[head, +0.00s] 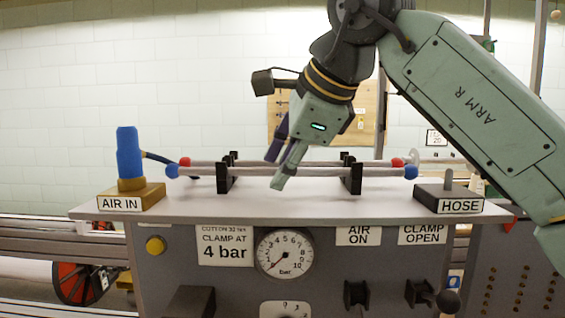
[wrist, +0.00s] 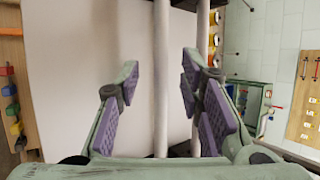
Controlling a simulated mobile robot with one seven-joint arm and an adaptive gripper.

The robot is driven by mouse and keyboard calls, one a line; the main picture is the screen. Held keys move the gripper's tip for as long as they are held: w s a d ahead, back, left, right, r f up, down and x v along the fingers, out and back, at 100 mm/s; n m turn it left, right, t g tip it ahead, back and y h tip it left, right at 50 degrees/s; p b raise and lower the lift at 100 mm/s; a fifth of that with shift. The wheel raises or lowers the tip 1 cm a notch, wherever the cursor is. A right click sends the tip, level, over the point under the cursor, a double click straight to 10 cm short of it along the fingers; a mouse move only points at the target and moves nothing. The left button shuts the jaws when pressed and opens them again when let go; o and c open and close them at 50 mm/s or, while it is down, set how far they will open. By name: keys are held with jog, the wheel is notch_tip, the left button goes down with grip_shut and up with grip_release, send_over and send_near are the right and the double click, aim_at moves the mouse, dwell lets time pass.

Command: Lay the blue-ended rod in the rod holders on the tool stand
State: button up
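The blue-ended rod (head: 320,172) lies level across the two black rod holders (head: 223,179) (head: 351,180) on the tool stand (head: 300,207) in the head view. It appears seated in their front slots. A red-ended rod (head: 245,163) lies parallel just behind it. My gripper (head: 276,169) is open over the middle of the blue-ended rod, one finger in front and one behind. In the wrist view the grey rod (wrist: 161,130) runs between my open fingers (wrist: 161,72), with gaps on both sides. The second rod (wrist: 203,40) passes outside the right finger.
A blue fitting on the AIR IN block (head: 130,160) stands at the left of the stand. A dark HOSE block (head: 448,195) stands at the right. A gauge (head: 285,253) and knobs are on the front panel. The stand top before the holders is clear.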

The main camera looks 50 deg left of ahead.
jog(key=v, duration=1.2)
jog(key=shift+s, duration=0.1)
